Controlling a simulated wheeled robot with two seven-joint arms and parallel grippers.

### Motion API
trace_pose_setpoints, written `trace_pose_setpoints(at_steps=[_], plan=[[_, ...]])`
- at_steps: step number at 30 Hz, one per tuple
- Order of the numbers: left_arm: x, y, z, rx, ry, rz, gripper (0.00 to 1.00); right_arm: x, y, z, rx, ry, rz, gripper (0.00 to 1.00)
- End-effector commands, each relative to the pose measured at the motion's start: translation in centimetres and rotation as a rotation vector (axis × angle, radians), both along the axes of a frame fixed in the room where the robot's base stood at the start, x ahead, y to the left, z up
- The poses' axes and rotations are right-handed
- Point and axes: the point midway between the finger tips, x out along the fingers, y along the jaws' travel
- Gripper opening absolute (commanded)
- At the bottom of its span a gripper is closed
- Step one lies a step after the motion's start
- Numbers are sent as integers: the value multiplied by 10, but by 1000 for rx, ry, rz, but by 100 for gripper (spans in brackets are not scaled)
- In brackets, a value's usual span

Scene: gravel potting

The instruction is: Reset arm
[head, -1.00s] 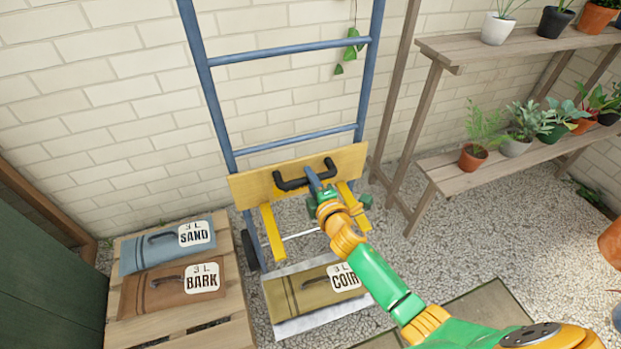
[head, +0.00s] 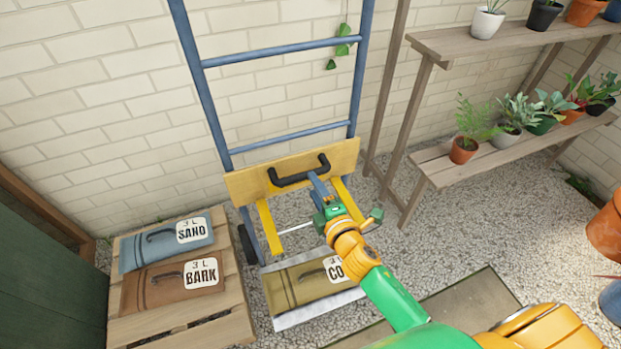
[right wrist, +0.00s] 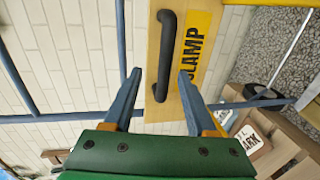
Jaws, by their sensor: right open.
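My right gripper (head: 318,185) is open in the head view, just in front of the hand truck's wooden board. In the right wrist view its two blue fingers (right wrist: 155,95) stand apart with nothing held between them. The black handle (head: 298,172) on the board lies just beyond the fingertips; it also shows in the right wrist view (right wrist: 164,58), beside a yellow label (right wrist: 197,50) reading "CLAMP". Whether a finger touches the handle I cannot tell. My left gripper is not in view.
The blue hand truck (head: 270,52) leans against the brick wall, with the coir bag (head: 300,284) on its plate. The sand bag (head: 140,250) and bark bag (head: 150,290) lie on a pallet (head: 225,325) at left. A plant shelf (head: 440,172) stands at right.

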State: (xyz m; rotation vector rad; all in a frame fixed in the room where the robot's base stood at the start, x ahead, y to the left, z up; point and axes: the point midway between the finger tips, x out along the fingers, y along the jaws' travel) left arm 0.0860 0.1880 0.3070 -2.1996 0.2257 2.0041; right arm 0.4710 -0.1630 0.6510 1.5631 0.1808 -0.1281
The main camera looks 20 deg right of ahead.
Motion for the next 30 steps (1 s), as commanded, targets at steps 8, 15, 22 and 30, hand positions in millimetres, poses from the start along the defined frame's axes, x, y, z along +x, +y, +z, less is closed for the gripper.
trace_pose_setpoints(at_steps=[8,15,22,30], plan=[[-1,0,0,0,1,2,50,-1,0,-1,0,1,0,57],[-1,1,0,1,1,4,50,-10,-3,-35,70,91,-23,57],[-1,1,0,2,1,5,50,-125,-18,-222,518,613,-321,57],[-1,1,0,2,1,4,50,-298,-25,-325,847,981,-810,57]])
